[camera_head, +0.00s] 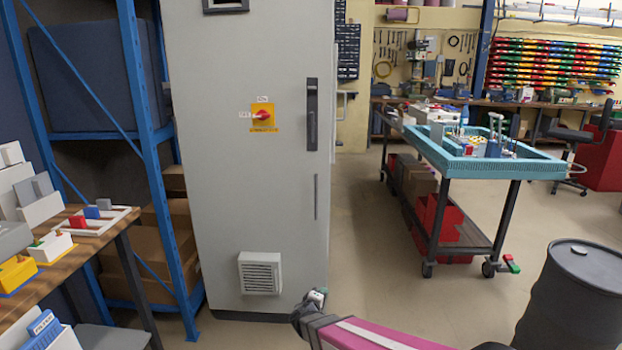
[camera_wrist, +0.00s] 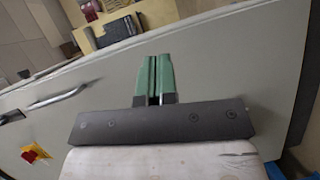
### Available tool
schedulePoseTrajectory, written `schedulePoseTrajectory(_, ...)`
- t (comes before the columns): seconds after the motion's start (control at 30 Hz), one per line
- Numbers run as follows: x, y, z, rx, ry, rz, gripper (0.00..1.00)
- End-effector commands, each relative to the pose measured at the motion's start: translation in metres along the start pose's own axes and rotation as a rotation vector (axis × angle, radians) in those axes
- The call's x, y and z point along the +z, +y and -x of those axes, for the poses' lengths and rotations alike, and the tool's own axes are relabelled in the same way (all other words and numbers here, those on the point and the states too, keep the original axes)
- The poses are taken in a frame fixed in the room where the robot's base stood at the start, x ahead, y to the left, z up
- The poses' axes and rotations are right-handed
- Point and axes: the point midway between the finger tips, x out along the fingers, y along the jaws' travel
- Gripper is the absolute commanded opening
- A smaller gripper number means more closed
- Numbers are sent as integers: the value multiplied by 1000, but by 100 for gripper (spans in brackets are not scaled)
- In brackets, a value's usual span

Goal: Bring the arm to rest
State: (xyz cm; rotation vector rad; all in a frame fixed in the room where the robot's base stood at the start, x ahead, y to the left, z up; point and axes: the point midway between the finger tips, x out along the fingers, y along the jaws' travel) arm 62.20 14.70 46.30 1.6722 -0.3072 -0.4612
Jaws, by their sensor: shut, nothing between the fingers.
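My gripper (camera_wrist: 154,82) shows in the wrist view with its two green fingers together and nothing between them. Behind it in that view is the grey cabinet front (camera_wrist: 235,75), with its handle (camera_wrist: 58,98) and red-and-yellow switch (camera_wrist: 35,154) at the left. In the head view my arm, with a pink section, reaches in from the bottom right and ends low in front of the cabinet (camera_head: 240,190). The fingers cannot be made out clearly there.
A workbench (camera_head: 85,240) with small boxes stands at the left, beside blue shelving (camera_head: 140,90). A trolley with a turquoise tray (camera_head: 450,160) stands at the right, and a dark barrel (camera_head: 572,300) at the lower right. Open floor (camera_head: 370,260) lies between cabinet and trolley.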

Motion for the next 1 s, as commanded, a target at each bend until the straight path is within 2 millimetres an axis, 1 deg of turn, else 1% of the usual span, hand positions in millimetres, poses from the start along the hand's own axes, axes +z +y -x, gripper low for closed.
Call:
schedulePoseTrajectory(0.03,19,14,-5,-23,-71,-28,0)
schedulePoseTrajectory(0.07,30,19,-8,-41,-117,-45,0)
schedulePoseTrajectory(0.1,45,26,-12,-67,-177,-67,0)
schedulePoseTrajectory(0.23,90,44,-16,-172,-367,-144,0)
schedulePoseTrajectory(0.4,139,61,-10,-345,-581,-255,0)
schedulePoseTrajectory(0.5,162,68,-1,-462,-684,-326,0)
schedulePoseTrajectory(0.6,178,75,11,-591,-768,-403,0)
schedulePoseTrajectory(0.73,192,85,30,-770,-844,-512,0)
schedulePoseTrajectory(0.83,195,95,45,-913,-873,-600,0)
schedulePoseTrajectory(1.0,191,112,65,-1111,-870,-728,0)
